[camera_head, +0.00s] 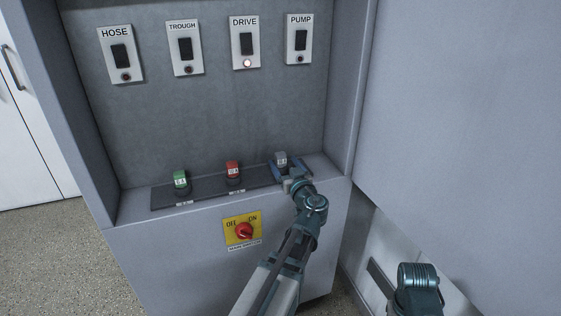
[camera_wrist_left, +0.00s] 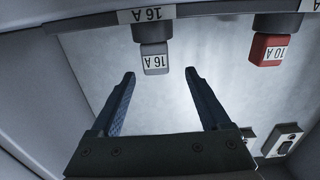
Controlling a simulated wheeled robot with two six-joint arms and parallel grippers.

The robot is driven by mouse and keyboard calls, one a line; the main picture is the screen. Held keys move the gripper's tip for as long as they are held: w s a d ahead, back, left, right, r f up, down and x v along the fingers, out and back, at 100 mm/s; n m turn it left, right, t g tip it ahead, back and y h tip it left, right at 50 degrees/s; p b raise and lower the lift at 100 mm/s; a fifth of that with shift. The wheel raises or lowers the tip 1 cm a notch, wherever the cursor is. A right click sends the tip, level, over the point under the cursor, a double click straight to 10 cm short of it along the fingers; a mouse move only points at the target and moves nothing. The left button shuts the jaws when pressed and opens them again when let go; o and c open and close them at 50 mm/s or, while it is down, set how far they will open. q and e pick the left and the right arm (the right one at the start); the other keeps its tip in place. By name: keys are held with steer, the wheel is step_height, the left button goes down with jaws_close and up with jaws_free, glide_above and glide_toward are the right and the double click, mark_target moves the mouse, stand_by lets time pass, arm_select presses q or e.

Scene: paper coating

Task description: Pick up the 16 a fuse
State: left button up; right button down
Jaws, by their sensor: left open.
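The grey 16 A fuse (camera_head: 281,158) stands in a dark holder at the right end of the cabinet ledge. In the left wrist view the 16 A fuse (camera_wrist_left: 155,62) hangs upside down under its 16 A label, roughly in line with the gap between my fingers. My left gripper (camera_head: 289,171) is open and empty, right at the fuse in the head view. In the left wrist view my left gripper (camera_wrist_left: 160,74) has its fingertips just short of the fuse or level with its end. Contact cannot be seen. My right gripper is out of view.
A red 10 A fuse (camera_head: 233,169) and a green fuse (camera_head: 180,180) stand to the left on the same dark strip. Below is the red main switch (camera_head: 244,230) on its yellow plate. Four labelled switches line the back panel; the DRIVE (camera_head: 246,42) lamp is lit. Cabinet walls flank the recess.

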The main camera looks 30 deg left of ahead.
mark_target(282, 160)
arm_select(q)
steer(key=x, duration=0.3)
steer(key=f+b+x, duration=0.1)
steer(key=x, duration=0.1)
steer(key=shift+w, duration=0.35)
steer(key=shift+d, duration=0.1)
jaws_close()
